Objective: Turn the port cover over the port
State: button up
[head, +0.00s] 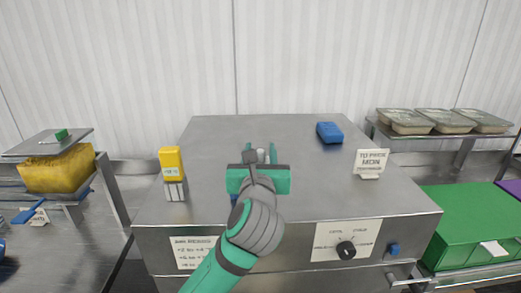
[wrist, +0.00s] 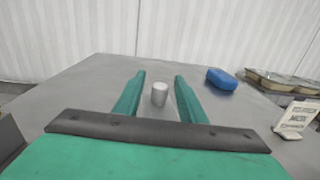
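My gripper (head: 260,150) is over the middle of the steel machine top, pointing away from me. In the wrist view its two green fingers (wrist: 160,77) are apart. A small pale grey upright cylinder (wrist: 159,94) shows in the gap between them, with space on both sides. In the head view the cylinder (head: 261,156) is mostly hidden by my gripper. I cannot tell whether it is part of the port cover; no port opening is visible.
The steel machine (head: 215,135) has a black knob (head: 346,250) on its front. On top are a blue block (head: 329,132), a yellow-topped item (head: 171,162) and a sign (head: 370,163). Trays (head: 446,121) and a green crate (head: 470,225) stand right; a yellow block (head: 55,170) is left.

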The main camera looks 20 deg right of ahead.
grip_shut()
jog(key=shift+d, duration=0.1)
